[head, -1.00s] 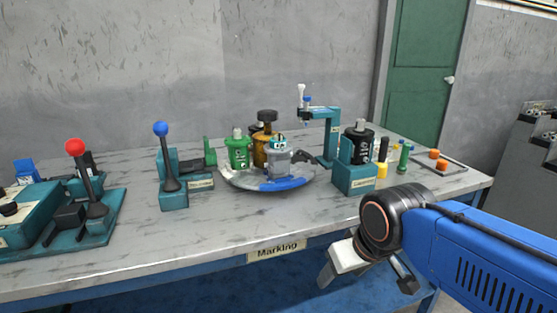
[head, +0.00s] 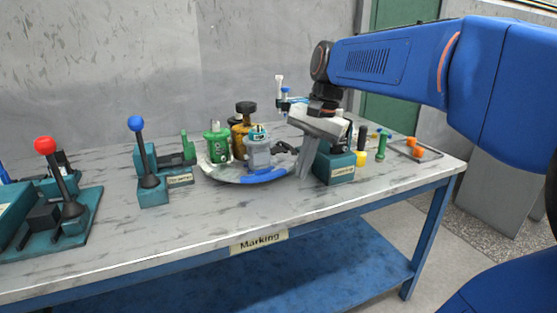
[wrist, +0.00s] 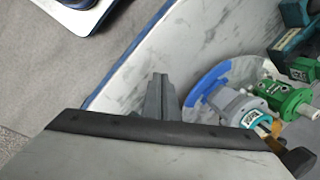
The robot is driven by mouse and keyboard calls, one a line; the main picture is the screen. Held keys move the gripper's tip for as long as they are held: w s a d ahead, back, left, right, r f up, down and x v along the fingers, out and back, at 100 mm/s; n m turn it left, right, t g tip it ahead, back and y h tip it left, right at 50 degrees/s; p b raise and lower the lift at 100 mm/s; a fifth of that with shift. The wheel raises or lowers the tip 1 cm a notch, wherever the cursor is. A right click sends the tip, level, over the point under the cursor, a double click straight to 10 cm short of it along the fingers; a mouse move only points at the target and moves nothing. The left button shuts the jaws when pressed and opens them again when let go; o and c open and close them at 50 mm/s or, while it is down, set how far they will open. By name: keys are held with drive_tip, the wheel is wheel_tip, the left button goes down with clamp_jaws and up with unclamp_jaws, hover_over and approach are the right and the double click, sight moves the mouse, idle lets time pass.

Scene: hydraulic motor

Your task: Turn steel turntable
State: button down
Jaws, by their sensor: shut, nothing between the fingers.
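The steel turntable (head: 222,177) is a round grey plate with a blue section on its front rim, on the table. It carries a green part (head: 217,143), an amber part with a dark knob (head: 242,130) and a grey part with a teal top (head: 259,152). My gripper (head: 302,180) is shut and empty, pointing down just right of the turntable's right edge; whether it touches cannot be told. In the wrist view, the shut fingers (wrist: 158,97) are left of the turntable's blue rim (wrist: 208,82), with a gap in the picture.
A teal block labelled stand (head: 335,167) is close right of my gripper. A blue-knobbed lever (head: 136,124) and red-knobbed lever (head: 46,146) stand to the left. A tray with orange pieces (head: 417,155) is at the right. The table front (head: 190,225) is clear.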

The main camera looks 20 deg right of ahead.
sight(273, 172)
drive_tip(key=w+d+r+m+g+y, duration=0.1)
drive_tip(key=w+d+r+m, duration=0.25)
drive_tip(key=w, duration=0.25)
drive_tip(key=w+d+r+m+g+y, duration=0.1)
drive_tip(key=w+d+r+m, duration=0.2)
drive_tip(key=w, duration=0.4)
drive_tip(key=shift+m, duration=0.25)
drive_tip(key=x, duration=1.1)
drive_tip(key=shift+a, duration=0.1)
drive_tip(key=shift+a+r, duration=0.1)
drive_tip(key=shift+a, duration=1.8)
drive_tip(key=shift+a, duration=0.1)
